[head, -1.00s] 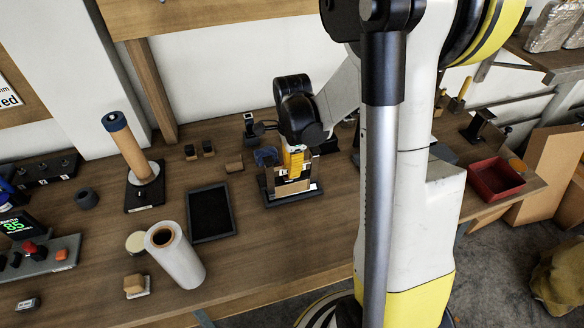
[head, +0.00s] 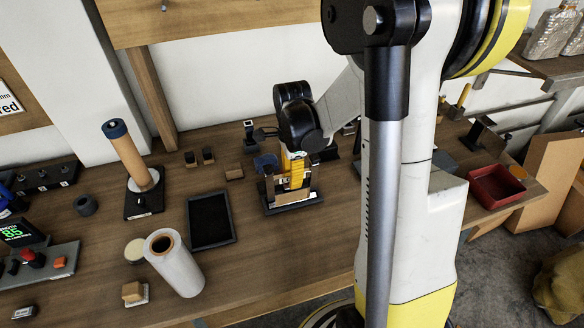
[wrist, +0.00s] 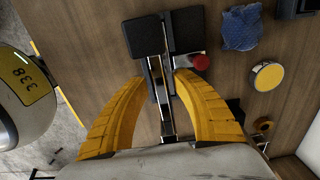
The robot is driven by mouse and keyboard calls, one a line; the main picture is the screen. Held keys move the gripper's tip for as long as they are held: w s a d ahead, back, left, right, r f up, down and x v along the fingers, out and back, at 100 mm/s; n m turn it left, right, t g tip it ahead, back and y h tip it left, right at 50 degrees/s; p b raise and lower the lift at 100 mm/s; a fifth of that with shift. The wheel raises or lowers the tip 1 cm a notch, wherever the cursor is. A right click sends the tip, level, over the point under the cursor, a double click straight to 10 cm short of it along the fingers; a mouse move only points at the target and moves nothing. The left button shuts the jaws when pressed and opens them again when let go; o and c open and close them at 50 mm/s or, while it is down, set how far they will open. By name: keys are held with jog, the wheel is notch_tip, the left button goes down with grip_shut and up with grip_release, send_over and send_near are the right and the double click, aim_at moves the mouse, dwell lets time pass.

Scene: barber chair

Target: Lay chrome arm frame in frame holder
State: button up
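A dark holder-like stand with a flat base (head: 293,203) sits on the bench in the head view, with tan upright parts on it. In the wrist view, two black pads (wrist: 183,30) and a narrow metal frame with shiny rails (wrist: 166,95) lie below my gripper. I take this as the chrome arm frame, but cannot separate it clearly from the holder. My gripper (wrist: 165,76) points down over the stand, its yellow fingers on either side of the rails. It also shows in the head view (head: 292,178). Whether the fingertips press on the rails is unclear.
A red knob (wrist: 200,62), a blue cloth-like lump (wrist: 241,27) and a yellow-topped round tin (wrist: 267,76) are close by. A black tray (head: 210,218) stands left of the stand, with a white roll (head: 175,263) in front. A red bin (head: 494,186) is far right.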

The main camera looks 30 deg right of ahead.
notch_tip(320, 180, up, 12)
jog(key=shift+f, duration=0.2)
dwell(0.6)
